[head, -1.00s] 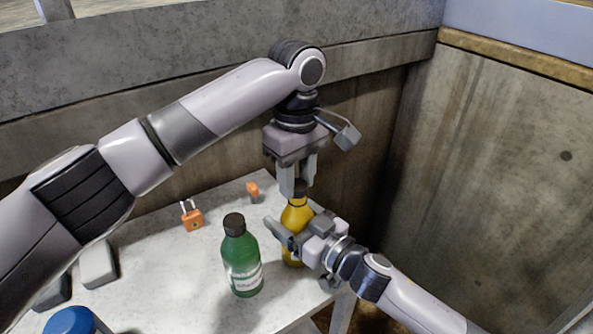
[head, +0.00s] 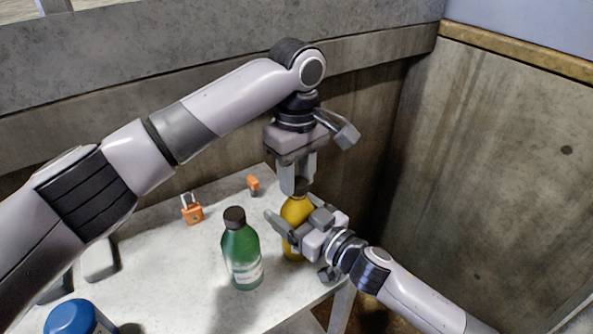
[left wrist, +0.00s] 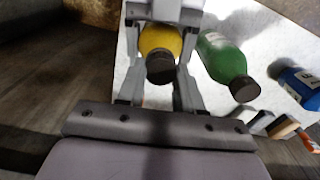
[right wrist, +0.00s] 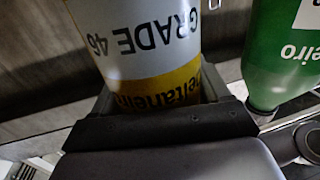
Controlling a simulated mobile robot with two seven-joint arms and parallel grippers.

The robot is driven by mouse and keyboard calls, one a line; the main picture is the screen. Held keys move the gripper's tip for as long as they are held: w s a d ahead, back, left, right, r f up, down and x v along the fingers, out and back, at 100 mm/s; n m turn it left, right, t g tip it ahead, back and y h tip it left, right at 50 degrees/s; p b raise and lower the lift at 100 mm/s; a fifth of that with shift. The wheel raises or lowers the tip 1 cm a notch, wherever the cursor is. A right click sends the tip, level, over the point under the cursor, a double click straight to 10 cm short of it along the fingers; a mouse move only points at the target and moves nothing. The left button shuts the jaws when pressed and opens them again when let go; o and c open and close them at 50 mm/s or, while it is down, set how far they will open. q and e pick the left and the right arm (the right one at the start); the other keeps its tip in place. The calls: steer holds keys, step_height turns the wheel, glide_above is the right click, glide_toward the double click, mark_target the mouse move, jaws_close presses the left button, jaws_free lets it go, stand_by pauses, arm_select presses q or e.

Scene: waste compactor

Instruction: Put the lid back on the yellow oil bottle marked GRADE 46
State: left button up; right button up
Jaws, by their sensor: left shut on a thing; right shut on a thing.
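The yellow oil bottle (head: 295,211) stands upright near the table's right edge. Its GRADE 46 label (right wrist: 140,40) fills the right wrist view, appearing upside down. My right gripper (head: 294,226) is shut around the bottle's body from the right side. My left gripper (head: 297,187) points straight down over the bottle's top and is shut on the dark lid (left wrist: 160,67). The lid is in line with the bottle's neck in the head and left wrist views. The fingers partly hide the neck, so I cannot tell whether the lid is seated or just above it.
A green bottle (head: 242,255) with a dark cap stands close to the left of the yellow one. An orange padlock (head: 192,210), a small orange item (head: 253,185) and a blue container (head: 75,318) are also on the table (head: 165,250). Concrete walls stand behind and right.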

jaws_close()
arm_select(q)
steer(key=m, duration=0.6)
steer(key=shift+d+m, duration=0.1)
steer(key=shift+m, duration=0.3)
steer(key=m, duration=1.2)
steer(key=shift+d+f, duration=0.1)
steer(key=m, duration=0.5)
steer(key=shift+s, duration=0.1)
steer(key=m, duration=0.9)
steer(key=shift+s, duration=0.1)
steer(key=m, duration=0.6)
steer(key=shift+m, duration=0.3)
steer(key=m, duration=1.2)
steer(key=shift+a+m, duration=0.2)
steer(key=shift+m, duration=0.1)
steer(key=o, duration=1)
